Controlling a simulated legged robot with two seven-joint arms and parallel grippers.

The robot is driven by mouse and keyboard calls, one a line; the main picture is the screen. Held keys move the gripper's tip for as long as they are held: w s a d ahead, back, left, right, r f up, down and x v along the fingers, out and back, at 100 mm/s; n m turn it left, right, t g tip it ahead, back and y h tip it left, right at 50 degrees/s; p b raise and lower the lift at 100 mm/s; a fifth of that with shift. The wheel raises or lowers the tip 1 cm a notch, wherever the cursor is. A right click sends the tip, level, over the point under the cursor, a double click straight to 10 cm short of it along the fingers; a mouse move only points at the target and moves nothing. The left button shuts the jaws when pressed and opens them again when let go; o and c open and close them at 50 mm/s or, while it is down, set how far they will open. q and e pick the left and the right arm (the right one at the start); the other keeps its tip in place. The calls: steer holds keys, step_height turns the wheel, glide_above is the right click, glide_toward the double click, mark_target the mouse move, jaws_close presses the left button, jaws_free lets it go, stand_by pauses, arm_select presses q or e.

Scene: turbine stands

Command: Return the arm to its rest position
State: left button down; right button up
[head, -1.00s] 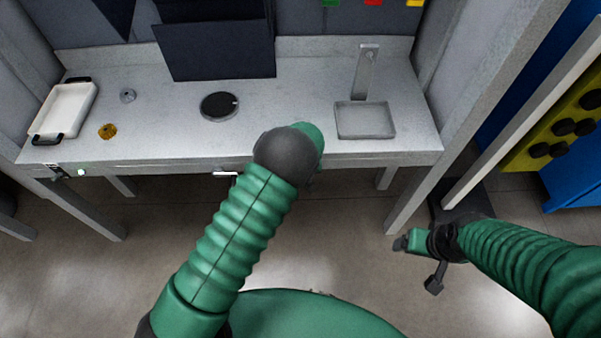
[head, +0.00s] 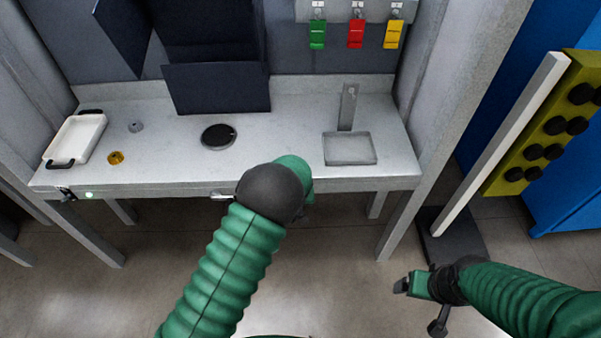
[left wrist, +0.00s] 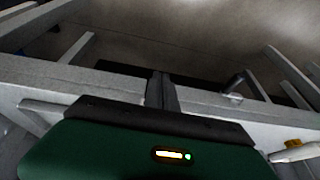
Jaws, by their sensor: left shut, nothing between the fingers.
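My left arm comes in from the bottom in the head view, and its dark joint (head: 270,193) is in front of the bench's front edge. The left gripper is hidden behind that arm there. In the left wrist view the left gripper's two dark fingers (left wrist: 161,90) are together, with nothing between them. They point at the grey bench's edge; I cannot tell the gap. My right gripper (head: 408,285) is low at the right in the head view, above the floor and clear of the bench. Its fingers are too small to read.
The grey bench (head: 290,150) carries a white tray (head: 75,140), a grey knob-like part (head: 136,126), a brass part (head: 116,158), a dark disc (head: 218,137) and a square grey dish (head: 349,148). A post with a dark foot (head: 455,236) stands right of it. Floor between is clear.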

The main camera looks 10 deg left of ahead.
arm_select(q)
steer(key=s+a+r+m, duration=0.1)
steer(key=s+r, duration=0.3)
steer(key=s, duration=0.4)
steer(key=s+r+m+h, duration=0.1)
steer(key=s+r, duration=0.4)
steer(key=s, duration=0.4)
steer(key=s+a+r+m+g+b, duration=0.1)
steer(key=s+r, duration=0.4)
steer(key=s, duration=0.4)
steer(key=shift+a+r+h, duration=0.25)
steer(key=shift+a+h, duration=0.05)
steer(key=shift+h, duration=0.1)
arm_select(e)
steer(key=shift+s+d+f, duration=0.15)
steer(key=shift+d+f, duration=0.3)
steer(key=shift+f, duration=0.1)
